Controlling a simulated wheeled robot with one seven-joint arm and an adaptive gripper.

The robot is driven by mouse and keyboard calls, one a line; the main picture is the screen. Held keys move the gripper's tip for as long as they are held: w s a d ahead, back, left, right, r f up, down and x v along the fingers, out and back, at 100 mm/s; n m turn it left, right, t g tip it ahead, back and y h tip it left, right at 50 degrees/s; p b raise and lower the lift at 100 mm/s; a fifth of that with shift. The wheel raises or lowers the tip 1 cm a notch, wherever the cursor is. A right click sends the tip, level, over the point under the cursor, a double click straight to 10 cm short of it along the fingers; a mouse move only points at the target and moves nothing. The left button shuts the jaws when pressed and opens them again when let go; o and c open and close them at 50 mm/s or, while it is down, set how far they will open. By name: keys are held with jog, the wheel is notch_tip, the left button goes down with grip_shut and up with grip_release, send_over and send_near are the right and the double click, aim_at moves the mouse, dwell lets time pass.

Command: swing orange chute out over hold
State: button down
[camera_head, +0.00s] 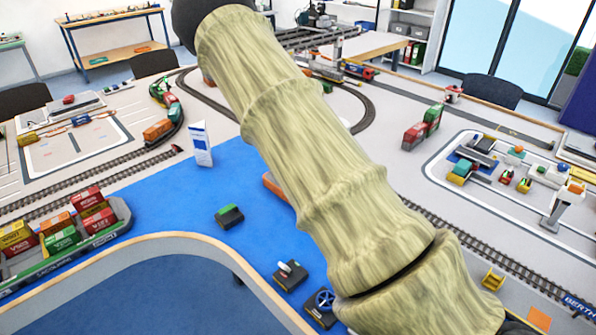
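A large pale, ribbed, bark-textured limb, which looks like my own arm, crosses the view from top left to bottom right and hides much of the middle. My gripper does not show. A small part of an orange piece (276,187) shows at the arm's left edge, over the blue water area. The rest of it is behind the arm, so I cannot tell whether it is the chute or how it is turned. A ship (70,262) loaded with several red, green, orange and yellow containers lies at the left. No open hold can be made out.
A white sign (201,144) stands behind. Model tracks and trains surround it. A curved table edge (190,238) is in front.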

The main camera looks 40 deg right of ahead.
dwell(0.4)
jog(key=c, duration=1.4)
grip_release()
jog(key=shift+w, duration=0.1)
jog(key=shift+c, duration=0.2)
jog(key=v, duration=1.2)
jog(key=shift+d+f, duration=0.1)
